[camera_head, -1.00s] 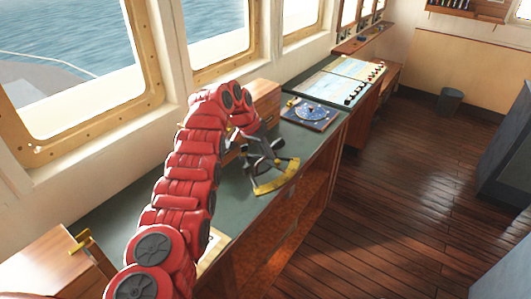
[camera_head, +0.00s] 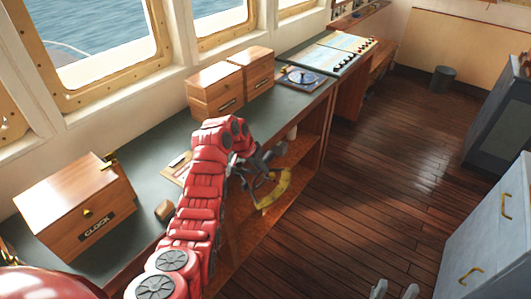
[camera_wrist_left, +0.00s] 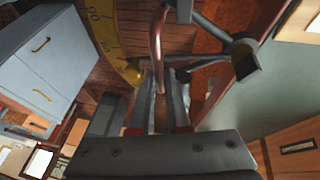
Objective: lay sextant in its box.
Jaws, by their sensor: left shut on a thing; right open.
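My left gripper (camera_head: 243,164) is shut on the sextant (camera_head: 272,190), a dark frame with a yellow arc, and holds it out past the front edge of the green counter. The sextant's frame and yellow arc (camera_wrist_left: 105,35) fill the top of the left wrist view, with the left gripper's fingers (camera_wrist_left: 160,108) around a part of it. Two closed wooden boxes, a nearer one (camera_head: 214,92) and a farther one (camera_head: 253,72), stand against the window wall; their labels are too small to read. My right gripper (camera_head: 395,291) is open and empty at the bottom edge.
A wooden box marked CLOCK (camera_head: 75,212) stands on the counter (camera_head: 150,150) at left. A grey cabinet (camera_head: 490,225) is at right; the floor between is clear.

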